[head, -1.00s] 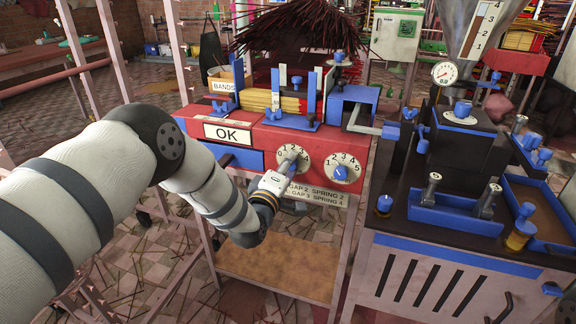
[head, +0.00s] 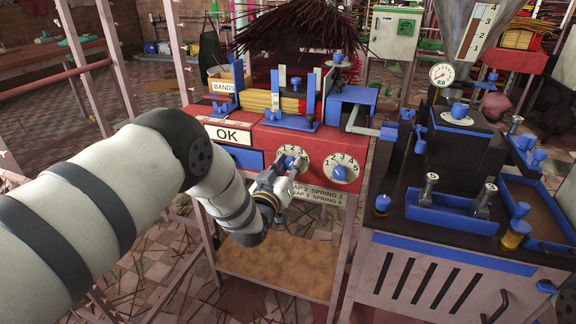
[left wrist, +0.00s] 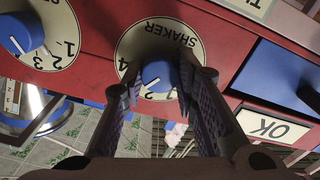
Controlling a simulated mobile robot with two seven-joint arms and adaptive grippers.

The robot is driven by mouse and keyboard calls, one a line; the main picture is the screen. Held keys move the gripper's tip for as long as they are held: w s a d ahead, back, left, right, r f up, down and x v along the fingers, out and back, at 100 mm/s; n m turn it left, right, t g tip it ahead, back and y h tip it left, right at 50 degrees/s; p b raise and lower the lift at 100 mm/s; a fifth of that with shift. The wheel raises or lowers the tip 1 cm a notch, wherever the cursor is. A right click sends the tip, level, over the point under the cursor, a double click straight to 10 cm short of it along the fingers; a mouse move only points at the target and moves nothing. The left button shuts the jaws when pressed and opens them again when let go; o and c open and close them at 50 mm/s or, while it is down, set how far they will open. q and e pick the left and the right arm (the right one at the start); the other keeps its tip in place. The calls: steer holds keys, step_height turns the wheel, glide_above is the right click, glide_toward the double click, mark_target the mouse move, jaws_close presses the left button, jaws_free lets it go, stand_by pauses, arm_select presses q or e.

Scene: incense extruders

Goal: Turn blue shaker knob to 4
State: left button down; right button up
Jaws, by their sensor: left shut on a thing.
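The blue shaker knob (left wrist: 158,76) sits on a round cream dial (left wrist: 183,50) marked SHAKER, which appears upside down in the left wrist view. My left gripper (left wrist: 166,88) is shut on this knob, one finger on each side. The knob's white mark points down-left, close to the 2; the left finger hides part of the scale, so I cannot tell the exact setting. A 4 shows at the dial's left. In the head view the knob (head: 291,162) is on the left dial of the red panel, with my left gripper (head: 283,172) against it. My right gripper is not in view.
A second blue knob (head: 340,172) on its own dial sits close on the right. An OK plate (head: 228,134) and blue panel (head: 242,158) are left of the shaker dial. A dark machine (head: 450,215) stands to the right. A wooden shelf (head: 275,270) lies below.

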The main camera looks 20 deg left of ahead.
arm_select(q)
steer(key=m, duration=0.3)
steer(key=shift+m, duration=2)
steer(key=c, duration=1.3)
jaws_free()
steer(key=s, duration=1.2)
steer(key=shift+a, duration=0.1)
